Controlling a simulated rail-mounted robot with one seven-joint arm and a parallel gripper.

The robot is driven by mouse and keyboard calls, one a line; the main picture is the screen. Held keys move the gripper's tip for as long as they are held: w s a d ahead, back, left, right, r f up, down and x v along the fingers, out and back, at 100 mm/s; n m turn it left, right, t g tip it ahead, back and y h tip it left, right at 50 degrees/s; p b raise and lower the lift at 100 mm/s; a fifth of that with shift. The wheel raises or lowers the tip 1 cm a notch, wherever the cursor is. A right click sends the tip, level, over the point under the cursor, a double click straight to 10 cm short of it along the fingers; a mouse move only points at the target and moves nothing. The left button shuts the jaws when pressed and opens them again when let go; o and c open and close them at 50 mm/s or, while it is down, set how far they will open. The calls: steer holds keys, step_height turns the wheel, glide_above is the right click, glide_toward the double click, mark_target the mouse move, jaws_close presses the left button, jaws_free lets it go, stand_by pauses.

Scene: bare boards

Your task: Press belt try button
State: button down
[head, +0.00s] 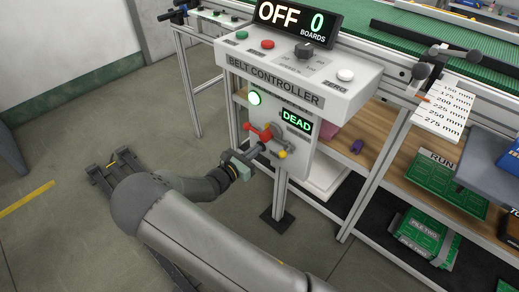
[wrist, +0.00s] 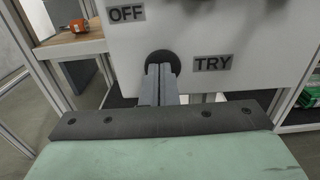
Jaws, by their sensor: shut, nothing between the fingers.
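The belt controller (head: 305,90) is a pale box on a frame. In the wrist view, the "TRY" label (wrist: 212,63) is right of a dark round part (wrist: 163,60), which may be the try button. My gripper (wrist: 160,75) is shut and empty. Its fingertips overlap the round part's lower half; I cannot tell whether they touch it. In the head view, my gripper (head: 261,148) is at the lower panel, below the red handle.
An "OFF" label (wrist: 126,13) is at the panel's upper left. A yellow knob (head: 282,154) sits close to my gripper. The top display (head: 295,18) reads "OFF 0 BOARDS". A wooden shelf (head: 372,150) and metal legs stand right of the panel; open floor lies left.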

steer(key=shift+w+d+r, duration=0.15)
steer(key=shift+d+r, duration=0.05)
steer(key=shift+d, duration=0.3)
steer(key=p+v, duration=0.4)
steer(key=v, duration=1)
steer(key=shift+a, duration=0.5)
steer(key=shift+f, duration=0.1)
steer(key=s+d+r+m+g+y+p, duration=0.2)
steer(key=s+d+r+m+g+p, duration=0.2)
steer(key=d+r+m+g+p, duration=0.6)
steer(key=s+d+r+m+g+y+p, duration=0.1)
steer(key=s+d+r+m+g+p, duration=0.45)
steer(key=r, duration=0.75)
steer(key=s+d+r+m+t+y+p, duration=0.1)
steer(key=s+r+m+y+p, duration=0.4)
steer(key=r, duration=0.7)
steer(key=s+d+r+m+t+y+p, duration=0.2)
steer(key=s+d+r+m+y+p, duration=0.2)
steer(key=s+r, duration=0.5)
step_height(320, 180, up, 3)
steer(key=m+y+p, duration=0.1)
steer(key=m+p, duration=0.1)
steer(key=p, duration=0.1)
steer(key=shift+d, duration=0.2)
steer(key=shift+f, duration=0.3)
